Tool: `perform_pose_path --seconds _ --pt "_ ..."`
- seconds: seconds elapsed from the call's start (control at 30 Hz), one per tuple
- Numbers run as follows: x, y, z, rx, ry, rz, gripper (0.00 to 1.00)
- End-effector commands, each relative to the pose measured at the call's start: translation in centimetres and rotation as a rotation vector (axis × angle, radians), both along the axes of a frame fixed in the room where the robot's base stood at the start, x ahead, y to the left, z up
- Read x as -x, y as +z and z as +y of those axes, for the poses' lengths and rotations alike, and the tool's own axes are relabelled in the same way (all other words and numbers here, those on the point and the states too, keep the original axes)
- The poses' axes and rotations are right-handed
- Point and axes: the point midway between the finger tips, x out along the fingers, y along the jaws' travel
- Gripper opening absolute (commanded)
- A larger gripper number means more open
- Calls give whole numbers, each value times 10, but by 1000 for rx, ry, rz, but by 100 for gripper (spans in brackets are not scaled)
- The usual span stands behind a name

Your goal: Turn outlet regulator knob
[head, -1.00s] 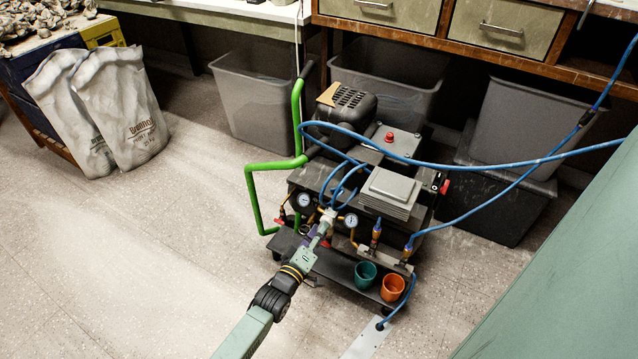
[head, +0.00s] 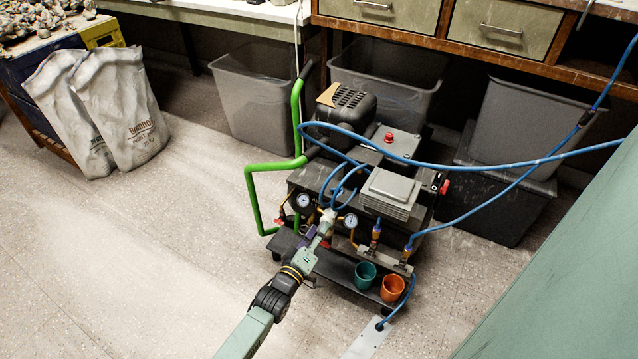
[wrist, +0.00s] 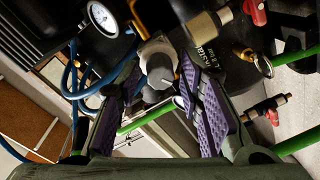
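The outlet regulator knob (wrist: 159,68) is a grey, faceted knob near the upper middle of the wrist view. My gripper (wrist: 160,84) has its two purple-padded fingers apart, one on each side of the knob. I cannot tell whether either pad touches it. In the head view, my gripper (head: 327,222) reaches the front of the compressor cart between two round gauges, and it partly covers the knob. A white-faced gauge (wrist: 88,76) stands left of the knob in the wrist view.
Blue hoses (head: 470,165) loop over the cart. A green handle (head: 254,195) stands at its left. A teal cup (head: 365,274) and an orange cup (head: 392,288) sit on the lower shelf. Red-handled valves (wrist: 272,116) lie right of the gripper. Open floor is at left.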

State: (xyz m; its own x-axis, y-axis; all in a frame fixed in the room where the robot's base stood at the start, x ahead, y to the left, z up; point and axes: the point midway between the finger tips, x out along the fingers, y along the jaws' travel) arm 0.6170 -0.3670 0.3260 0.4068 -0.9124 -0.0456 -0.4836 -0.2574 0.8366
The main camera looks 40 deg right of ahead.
Motion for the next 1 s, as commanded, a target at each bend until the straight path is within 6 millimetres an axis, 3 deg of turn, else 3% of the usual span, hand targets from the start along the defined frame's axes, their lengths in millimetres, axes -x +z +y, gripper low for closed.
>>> perform_pose_path --seconds 0.47,1.0 --pt "2 1 7 1 0 -1 41" --pt "42 5 97 -2 0 -2 41"
